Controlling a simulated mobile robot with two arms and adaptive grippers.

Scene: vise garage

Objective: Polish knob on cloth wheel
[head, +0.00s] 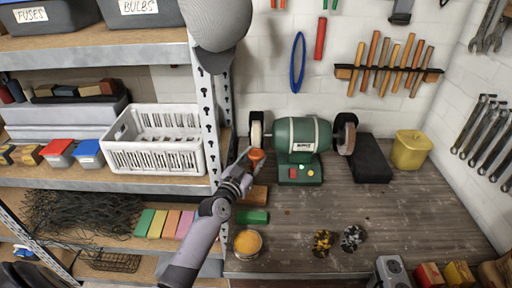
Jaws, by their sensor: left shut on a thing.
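My left gripper (248,158) is shut on a small orange-red knob (257,155). It holds the knob in front of the pale cloth wheel (256,134) on the left side of the green bench grinder (297,137). The knob appears just below the wheel's visible face; I cannot tell whether they touch. A second wheel (346,138) is on the grinder's right side. Coloured buttons show on the grinder's base. My right gripper is out of view.
On the workbench (300,228) are a green block (252,217), an open tin of orange stuff (247,243), two small piles (337,241) and a yellow canister (410,150). A shelf with a white basket (155,148) stands left. The bench's middle is clear.

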